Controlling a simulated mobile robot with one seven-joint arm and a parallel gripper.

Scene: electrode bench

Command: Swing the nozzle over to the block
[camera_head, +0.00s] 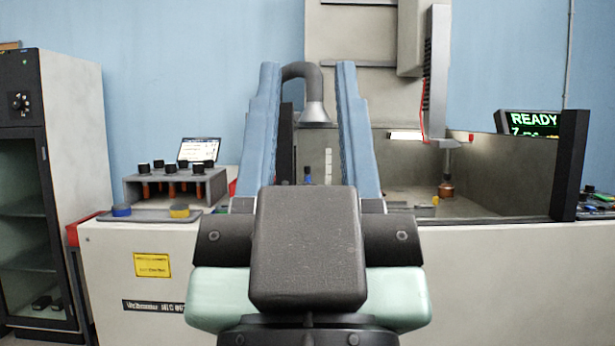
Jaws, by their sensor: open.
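My gripper (307,70) is seen from behind, its two blue fingers spread apart and pointing away toward the machine, with nothing held. A grey curved pipe with a flared, downward-facing nozzle (314,112) shows between the fingers; the left finger hides part of the pipe. A small blue upright piece (307,174) and a pale segmented upright piece (328,168) stand lower behind it, partly covered by my gripper. I cannot tell which thing is the block. A copper-coloured piece (446,188) is below the machine's spindle at right, inside the tank.
The machine's grey tank (510,175) has a dark post (570,165) at its right edge. A rack (170,187) with several dark-topped holders stands left on the bench. A dark cabinet (22,180) is far left. A screen (533,124) reads READY.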

